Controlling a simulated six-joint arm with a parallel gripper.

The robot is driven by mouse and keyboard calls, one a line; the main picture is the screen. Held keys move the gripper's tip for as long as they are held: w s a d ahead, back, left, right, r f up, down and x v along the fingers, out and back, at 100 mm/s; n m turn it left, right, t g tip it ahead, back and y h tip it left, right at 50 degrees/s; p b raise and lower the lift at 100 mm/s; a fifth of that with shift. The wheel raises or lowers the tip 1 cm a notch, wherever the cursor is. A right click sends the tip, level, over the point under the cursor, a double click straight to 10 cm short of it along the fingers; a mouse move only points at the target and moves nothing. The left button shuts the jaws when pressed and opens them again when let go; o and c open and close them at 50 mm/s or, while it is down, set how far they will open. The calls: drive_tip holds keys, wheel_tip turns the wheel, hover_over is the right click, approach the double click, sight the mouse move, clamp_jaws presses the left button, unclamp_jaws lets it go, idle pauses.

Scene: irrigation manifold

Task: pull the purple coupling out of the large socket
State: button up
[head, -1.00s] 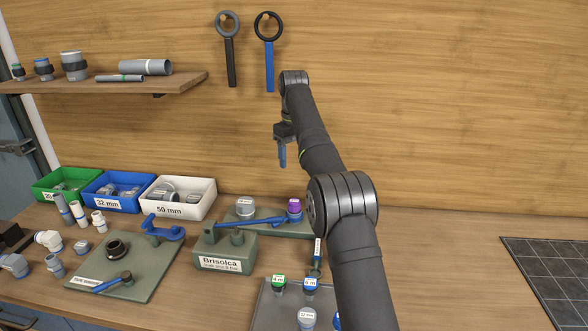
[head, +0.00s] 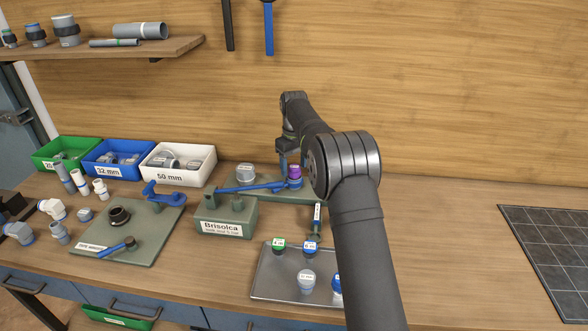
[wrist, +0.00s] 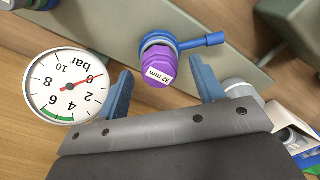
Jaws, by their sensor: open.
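The purple coupling (head: 294,171) sits upright in a blue-collared socket (head: 295,183) on the green manifold plate (head: 318,193) in the head view. In the wrist view the purple coupling (wrist: 159,69) carries a "32 mm" label, and the blue collar (wrist: 158,41) with its side lever is around its base. My gripper (wrist: 163,92) is open, with one blue finger on each side of the coupling and a gap on both sides. In the head view my gripper (head: 284,160) is above and beside the coupling, partly hidden by my arm.
A pressure gauge (wrist: 68,86) stands close to one finger in the wrist view. A grey cap (head: 246,173) and a long blue lever (head: 248,187) are left of the coupling. A metal tray (head: 270,283) with capped fittings lies in front.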

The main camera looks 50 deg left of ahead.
drive_tip(key=shift+f, duration=0.9)
drive_tip(key=c, duration=1.2)
drive_tip(key=shift+o, duration=0.2)
drive_tip(key=shift+r, duration=0.1)
drive_tip(key=shift+r, duration=0.1)
drive_tip(key=shift+r, duration=0.7)
drive_tip(key=shift+r, duration=0.5)
drive_tip(key=shift+r, duration=0.65)
